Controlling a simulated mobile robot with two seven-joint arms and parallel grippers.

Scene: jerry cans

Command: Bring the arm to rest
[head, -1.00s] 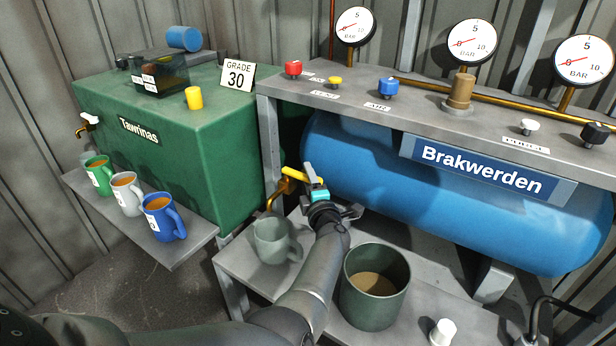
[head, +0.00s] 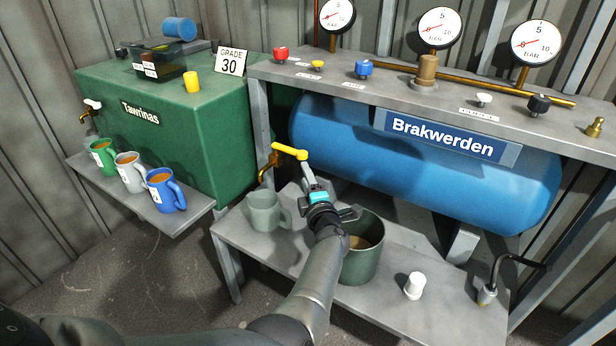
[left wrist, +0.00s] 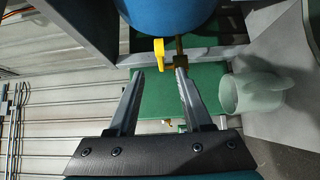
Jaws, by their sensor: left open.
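My left gripper (head: 309,180) is open and empty in the head view, just below and right of the yellow tap handle (head: 290,151) on the blue Brakwerden tank (head: 420,150). Its two fingers (left wrist: 158,92) show apart in the left wrist view, with the yellow handle (left wrist: 159,54) beyond them and not between them. A grey-green mug (head: 264,211) stands on the lower shelf below the tap; it also shows in the left wrist view (left wrist: 247,93). My left forearm partly hides a dark green pot (head: 362,262) of brown liquid. My right gripper is not in view.
A side shelf (head: 150,208) holds green, white and blue mugs beside the green Tawrinas tank (head: 165,130). A white cap (head: 414,286) stands on the lower shelf (head: 300,262). Gauges and knobs line the upper shelf (head: 440,95). Floor shows at lower left.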

